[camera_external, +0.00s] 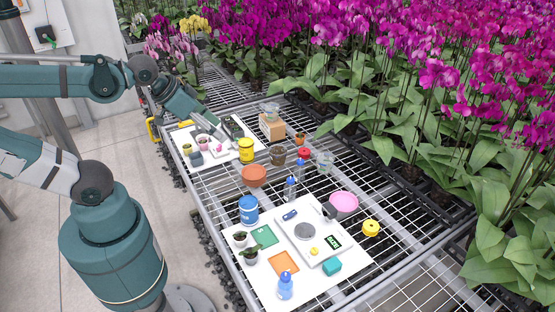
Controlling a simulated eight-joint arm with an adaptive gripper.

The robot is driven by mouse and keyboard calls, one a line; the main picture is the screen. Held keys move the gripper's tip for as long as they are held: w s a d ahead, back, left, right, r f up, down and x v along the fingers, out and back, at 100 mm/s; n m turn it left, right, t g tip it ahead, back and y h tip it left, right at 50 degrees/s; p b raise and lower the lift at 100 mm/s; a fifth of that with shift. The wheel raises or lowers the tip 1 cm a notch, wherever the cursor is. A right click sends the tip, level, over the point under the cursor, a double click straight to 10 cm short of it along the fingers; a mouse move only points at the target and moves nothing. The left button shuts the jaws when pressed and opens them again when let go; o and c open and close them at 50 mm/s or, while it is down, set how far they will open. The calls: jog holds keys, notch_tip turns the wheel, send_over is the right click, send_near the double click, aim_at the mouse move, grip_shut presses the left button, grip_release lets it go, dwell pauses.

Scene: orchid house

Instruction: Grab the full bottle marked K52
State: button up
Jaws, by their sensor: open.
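Two small bottles show in the external view. One bluish bottle (285,287) stands upright at the front edge of the near white board (350,266). Another bottle with a blue part (290,188) stands on the wire bench near the middle. No K52 marking can be read on either, and I cannot tell how full they are. My gripper (217,138) is open over the far white board, left of the yellow pot, well away from both bottles. Its fingers are small and partly hard to make out.
The near board holds a scale (306,232), a blue tub (248,209), potted plants and coloured squares. An orange bowl (254,176), pink bowl (344,202), yellow pot (246,150) and yellow roll (371,228) stand around. Orchids crowd the right. Open wire mesh (405,215) lies between.

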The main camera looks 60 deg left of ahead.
jog(key=w+d+f+m+g+h+b, duration=0.1)
jog(key=w+d+f+m+h+b, duration=0.25)
jog(key=d+f, duration=0.45)
jog(key=m+g+h+b, duration=0.5)
jog(key=m+g+b, duration=0.15)
jog(key=m, duration=0.85)
send_near(285, 283)
notch_tip(285, 283, down, 4)
jog(key=w+a, duration=0.1)
jog(key=w, duration=0.1)
jog(key=shift+s+d+f+m+g+h, duration=0.25)
jog(key=shift+s+d+f+m, duration=0.2)
jog(key=shift+f, duration=0.2)
jog(key=shift+b+x, duration=0.3)
jog(key=shift+x, duration=0.9)
jog(key=shift+b+x, duration=0.95)
jog(key=shift+x, duration=1.65)
jog(key=shift+c, duration=0.7)
